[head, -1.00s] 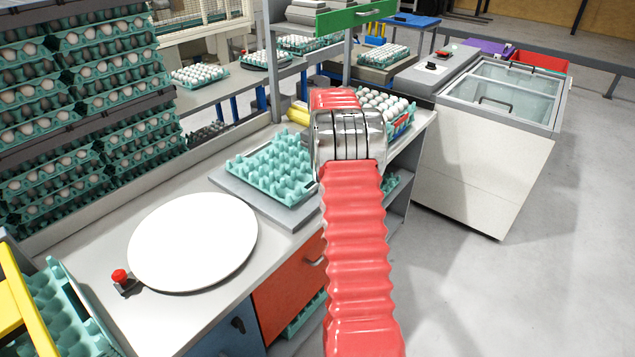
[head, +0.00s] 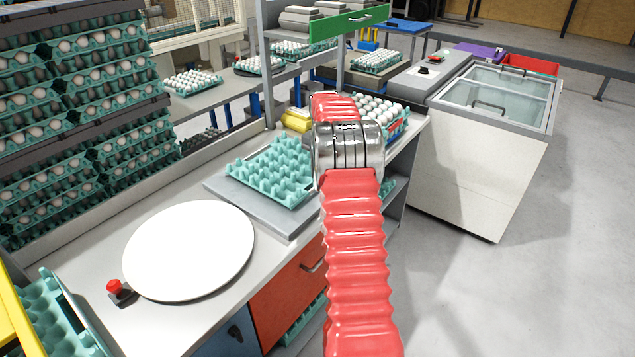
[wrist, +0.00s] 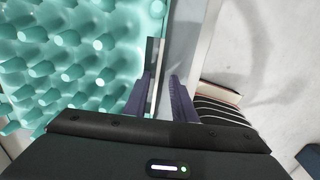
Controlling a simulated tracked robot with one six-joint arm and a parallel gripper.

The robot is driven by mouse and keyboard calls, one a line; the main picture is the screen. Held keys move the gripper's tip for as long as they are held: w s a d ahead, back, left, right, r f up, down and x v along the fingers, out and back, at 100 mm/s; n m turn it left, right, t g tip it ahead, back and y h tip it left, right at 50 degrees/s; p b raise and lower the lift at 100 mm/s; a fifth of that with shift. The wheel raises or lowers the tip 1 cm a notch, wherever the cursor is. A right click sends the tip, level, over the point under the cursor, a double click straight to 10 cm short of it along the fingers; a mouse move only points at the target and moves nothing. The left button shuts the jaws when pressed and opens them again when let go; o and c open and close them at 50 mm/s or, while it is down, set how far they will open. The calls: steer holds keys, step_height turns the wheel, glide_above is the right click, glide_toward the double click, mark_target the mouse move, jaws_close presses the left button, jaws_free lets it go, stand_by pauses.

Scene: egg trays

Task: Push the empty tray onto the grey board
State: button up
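The empty tray (head: 272,172), a teal egg tray, lies on the grey board (head: 292,229) on the workbench. Bare board shows along its left and front sides; its right end is hidden behind my arm. In the wrist view, the empty tray (wrist: 80,62) fills the left side. My gripper (wrist: 165,92) has its two dark fingers apart with a narrow gap and nothing seen held between them. The left finger is right beside the tray's edge; I cannot tell if it touches. In the head view my arm hides the fingers.
A white round turntable (head: 190,250) and a red button (head: 114,286) are on the bench at left. A tray of white eggs (head: 382,113) stands behind my arm. Tall stacks of egg trays (head: 85,120) rise at far left. Open floor (head: 530,270) lies at right.

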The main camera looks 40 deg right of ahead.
steer(key=shift+r, duration=0.15)
step_height(320, 180, up, 13)
steer(key=shift+r, duration=0.2)
stand_by(0.6)
steer(key=shift+m, duration=0.3)
